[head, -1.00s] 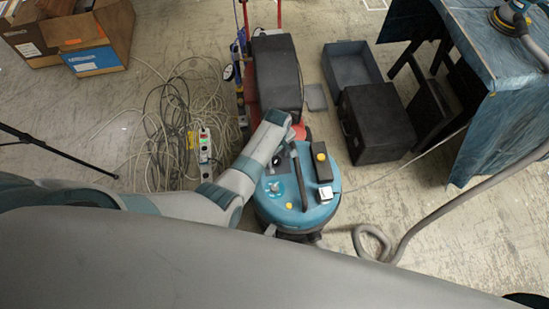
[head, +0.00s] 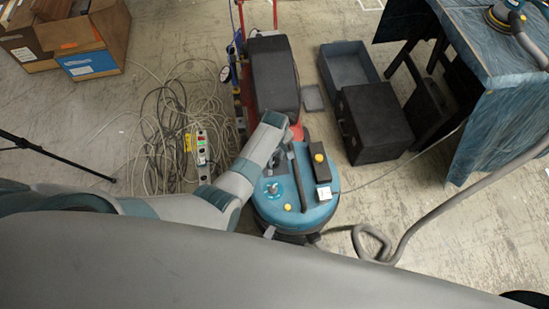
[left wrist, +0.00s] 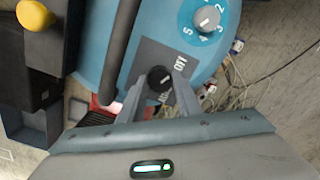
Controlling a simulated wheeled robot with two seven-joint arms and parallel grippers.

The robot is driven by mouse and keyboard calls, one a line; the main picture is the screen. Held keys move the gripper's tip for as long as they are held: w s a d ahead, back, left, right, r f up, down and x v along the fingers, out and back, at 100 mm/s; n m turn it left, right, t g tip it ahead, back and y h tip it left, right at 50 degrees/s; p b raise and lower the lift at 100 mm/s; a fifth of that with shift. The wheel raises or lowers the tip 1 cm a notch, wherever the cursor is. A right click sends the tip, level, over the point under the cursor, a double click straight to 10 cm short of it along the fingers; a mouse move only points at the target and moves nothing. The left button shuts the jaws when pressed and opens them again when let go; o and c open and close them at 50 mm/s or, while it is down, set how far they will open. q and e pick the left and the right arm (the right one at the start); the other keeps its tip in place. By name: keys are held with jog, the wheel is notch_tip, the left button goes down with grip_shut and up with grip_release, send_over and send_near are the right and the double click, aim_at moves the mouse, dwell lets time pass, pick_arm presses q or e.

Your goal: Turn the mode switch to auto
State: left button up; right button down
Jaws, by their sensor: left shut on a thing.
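The mode switch is a small black knob (left wrist: 159,79) on a grey label plate on the blue vacuum machine (head: 320,208). My left gripper (left wrist: 163,88) has its two fingers on either side of the knob and is shut on it. A pale mark shows on the knob's face. "OFF" is legible on the plate beside it; other lettering is partly hidden by the fingers. In the head view my left gripper (head: 279,164) reaches down onto the machine's top, and the knob cannot be made out there. My right gripper is not in view.
A grey numbered dial (left wrist: 207,19) sits near the switch. A black handle (left wrist: 121,45) and a yellow button (left wrist: 35,14) are on the other side. Tangled cables (head: 165,125) and a power strip (head: 202,150) lie left, a black case (head: 375,120) right.

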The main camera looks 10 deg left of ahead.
pick_arm(q)
jog(key=shift+r+m+p, duration=0.15)
jog(key=shift+m+p, duration=0.45)
jog(key=shift+m, duration=0.4)
jog(key=m+p, duration=0.1)
jog(key=m, duration=0.2)
jog(key=shift+p, duration=0.3)
jog(key=m+p, duration=0.1)
jog(key=m, duration=0.5)
jog(key=shift+w+m+p, duration=0.1)
jog(key=shift+m+p, duration=0.25)
jog(key=shift+m, duration=0.05)
jog(key=m, duration=0.6)
jog(key=shift+p, duration=0.4)
jog(key=m, duration=0.6)
jog(key=shift+d, duration=0.1)
jog(key=o, duration=1.1)
